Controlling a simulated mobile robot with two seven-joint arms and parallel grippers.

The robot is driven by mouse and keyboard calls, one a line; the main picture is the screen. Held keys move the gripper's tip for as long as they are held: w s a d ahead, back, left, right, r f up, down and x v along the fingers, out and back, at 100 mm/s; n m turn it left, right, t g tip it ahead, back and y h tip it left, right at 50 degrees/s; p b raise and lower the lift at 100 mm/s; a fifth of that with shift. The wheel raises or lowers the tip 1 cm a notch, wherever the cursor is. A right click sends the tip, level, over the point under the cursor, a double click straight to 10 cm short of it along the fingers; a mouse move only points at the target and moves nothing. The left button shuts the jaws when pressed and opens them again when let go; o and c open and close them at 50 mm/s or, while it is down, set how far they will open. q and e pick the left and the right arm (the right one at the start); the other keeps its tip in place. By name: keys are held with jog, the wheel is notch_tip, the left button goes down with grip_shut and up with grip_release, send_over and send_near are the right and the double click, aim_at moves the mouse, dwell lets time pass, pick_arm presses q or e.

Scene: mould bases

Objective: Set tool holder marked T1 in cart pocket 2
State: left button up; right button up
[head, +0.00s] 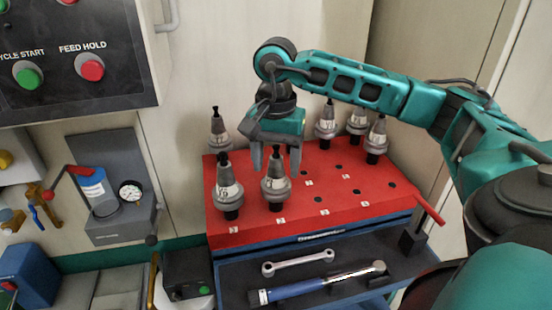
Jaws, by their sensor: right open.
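My right gripper (276,165) is open and points down over the red cart top (330,165). Its two fingers are on either side of the upper end of a grey tool holder (276,190). That holder stands upright at the second front position from the left, by a small number label (281,221). Another tool holder (228,190) stands to its left in the front row. A third holder (219,130) stands at the back left. The holders carry white labels too small to read surely. My left gripper is not in view.
Several holders, including one at the back (326,122) and one at the right (376,137), stand beyond empty pockets (322,199). A wrench (298,262) and a blue-handled tool (318,284) lie in the dark tray below. A control panel (75,55) is at upper left.

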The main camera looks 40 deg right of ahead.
notch_tip(320, 180, up, 13)
jog(key=p, duration=0.3)
jog(key=shift+r+p, duration=0.1)
jog(key=shift+p, duration=0.3)
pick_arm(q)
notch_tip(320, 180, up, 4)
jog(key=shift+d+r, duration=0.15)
